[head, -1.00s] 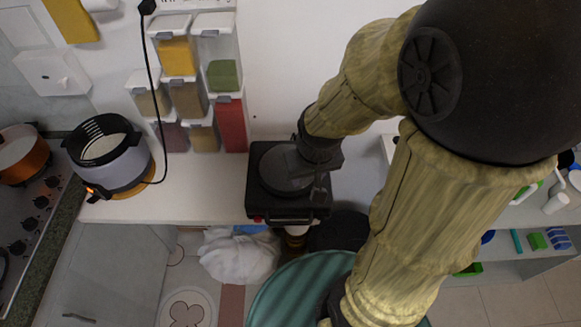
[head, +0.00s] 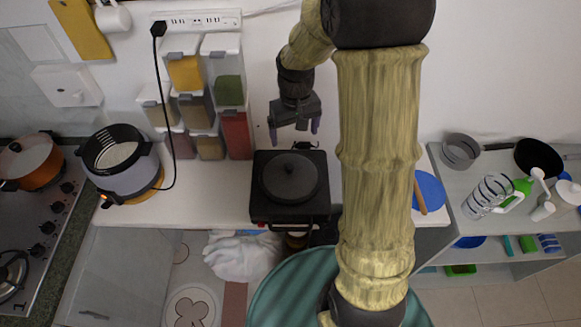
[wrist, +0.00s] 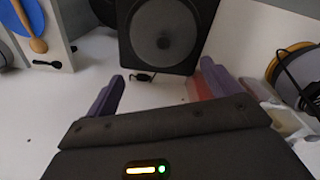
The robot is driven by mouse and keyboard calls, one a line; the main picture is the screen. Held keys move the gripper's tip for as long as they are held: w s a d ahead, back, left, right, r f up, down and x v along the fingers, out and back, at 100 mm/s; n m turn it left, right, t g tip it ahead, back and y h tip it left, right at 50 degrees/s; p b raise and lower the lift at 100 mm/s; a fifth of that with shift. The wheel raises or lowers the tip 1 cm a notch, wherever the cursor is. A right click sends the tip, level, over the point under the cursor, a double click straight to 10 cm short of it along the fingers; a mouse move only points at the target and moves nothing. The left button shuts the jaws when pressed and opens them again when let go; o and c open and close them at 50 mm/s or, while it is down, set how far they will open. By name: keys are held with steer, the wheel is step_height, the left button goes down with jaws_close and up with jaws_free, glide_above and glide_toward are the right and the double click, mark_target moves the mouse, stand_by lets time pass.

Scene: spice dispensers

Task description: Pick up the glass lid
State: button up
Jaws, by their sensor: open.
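The glass lid (head: 290,178) looks like a dark round disc with a small knob at its centre. It sits on a square black hot plate (head: 262,208) on the white counter. In the wrist view the lid (wrist: 165,28) is at the top middle, with its knob visible. My gripper (head: 294,128) is open and empty, behind the lid toward the wall in the head view and apart from it.
Spice dispensers (head: 187,105) are on the wall left of my gripper. A grey cooker (head: 122,172) with a black cord stands left on the counter. A blue disc (head: 430,188) with a wooden utensil is at right. A shelf (head: 462,196) with kitchenware stands farther right.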

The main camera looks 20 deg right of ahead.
steer(key=shift+w+r, duration=0.25)
steer(key=shift+w, duration=0.7)
steer(key=shift+f, duration=0.1)
steer(key=p, duration=0.4)
glide_above(290, 166)
steer(key=f, duration=1.2)
steer(key=shift+w+d, duration=0.15)
steer(key=shift+d, duration=0.25)
steer(key=shift+a+f+p, duration=0.3)
steer(key=shift+f+p, duration=0.6)
steer(key=shift+p, duration=0.25)
steer(key=shift+a+f+p, duration=0.1)
steer(key=shift+f+p, duration=0.6)
steer(key=shift+f, duration=1.05)
steer(key=shift+c, duration=0.2)
